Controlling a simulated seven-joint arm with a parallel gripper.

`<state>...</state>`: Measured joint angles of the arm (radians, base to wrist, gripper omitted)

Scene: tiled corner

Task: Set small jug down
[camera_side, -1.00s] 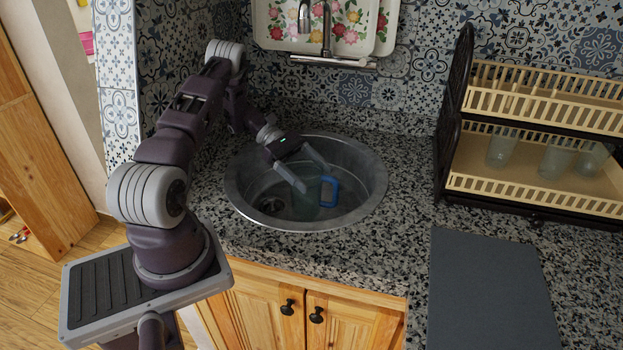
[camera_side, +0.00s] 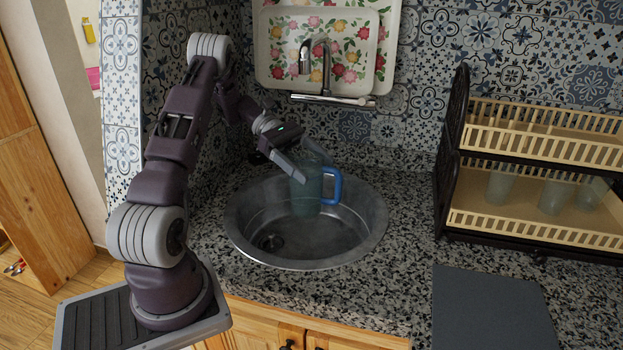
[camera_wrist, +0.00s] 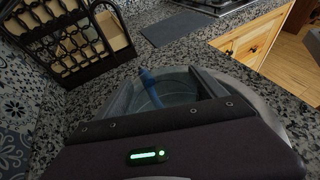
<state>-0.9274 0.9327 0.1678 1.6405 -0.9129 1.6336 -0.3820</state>
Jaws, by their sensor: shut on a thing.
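The small jug (camera_side: 307,192) is translucent teal with a blue handle (camera_side: 334,184) on its right side. It hangs roughly upright over the round metal sink (camera_side: 265,252), with its lower part in front of the bowl's far wall. My gripper (camera_side: 312,165) is shut on the jug near its upper part, with one finger on each side. In the wrist view the jug (camera_wrist: 180,84) sits between my two fingers, its blue handle (camera_wrist: 150,88) pointing away from the wrist. The jug's base is hidden in the wrist view.
A dark grey mat (camera_side: 490,310) lies flat and bare on the granite counter (camera_side: 400,230) at right. A dish rack (camera_side: 535,230) with several glasses stands behind it. The tap (camera_side: 325,75) and flowered trays (camera_side: 280,50) are behind the sink.

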